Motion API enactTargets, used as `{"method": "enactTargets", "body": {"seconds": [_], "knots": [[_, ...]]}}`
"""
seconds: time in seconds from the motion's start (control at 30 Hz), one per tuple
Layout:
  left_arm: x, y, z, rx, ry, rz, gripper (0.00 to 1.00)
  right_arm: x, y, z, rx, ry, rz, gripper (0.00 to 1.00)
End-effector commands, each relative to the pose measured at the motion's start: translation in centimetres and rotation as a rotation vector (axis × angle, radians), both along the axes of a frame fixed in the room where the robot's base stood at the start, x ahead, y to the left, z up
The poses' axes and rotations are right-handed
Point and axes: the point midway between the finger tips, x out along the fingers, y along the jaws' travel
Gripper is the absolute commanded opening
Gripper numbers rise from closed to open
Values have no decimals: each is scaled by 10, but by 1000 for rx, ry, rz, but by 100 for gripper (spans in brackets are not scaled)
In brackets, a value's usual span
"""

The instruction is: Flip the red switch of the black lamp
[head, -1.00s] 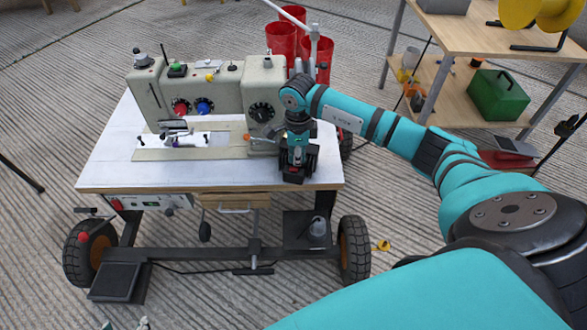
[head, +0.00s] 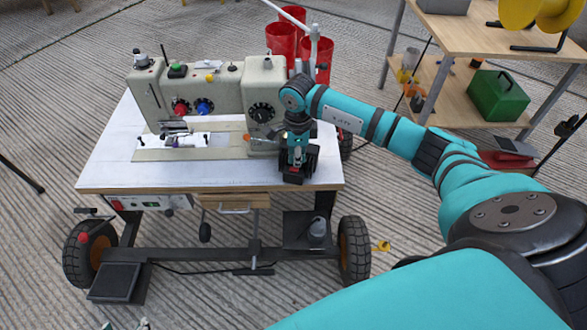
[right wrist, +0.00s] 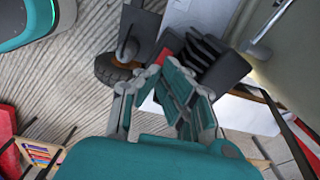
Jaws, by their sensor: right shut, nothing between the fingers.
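A black finned block, which looks like the black lamp (head: 313,160), stands at the right end of the white table. In the right wrist view the lamp (right wrist: 212,58) shows dark fins, with a dark red part (right wrist: 168,44) beside them that may be its switch. My right gripper (head: 297,164) is pointed down in front of the lamp and covers part of it. In the right wrist view its fingers (right wrist: 163,66) are closed, empty and close to the red part. I cannot tell whether they touch it.
A beige sewing machine (head: 220,95) with coloured knobs stands on the wheeled table (head: 110,165), left of my right gripper. Red bins (head: 282,38) stand behind it. A wooden shelf table (head: 470,38) with a green box (head: 497,96) is at the right.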

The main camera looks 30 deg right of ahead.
Motion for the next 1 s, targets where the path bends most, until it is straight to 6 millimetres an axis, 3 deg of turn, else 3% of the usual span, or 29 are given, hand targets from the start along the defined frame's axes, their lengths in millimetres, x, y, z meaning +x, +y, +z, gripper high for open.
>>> {"method": "enactTargets", "body": {"seconds": [1.0], "knots": [[10, -3, 5, -12, -59, -3, 53, -1, 0, -5, 0, 2, 0, 0]]}}
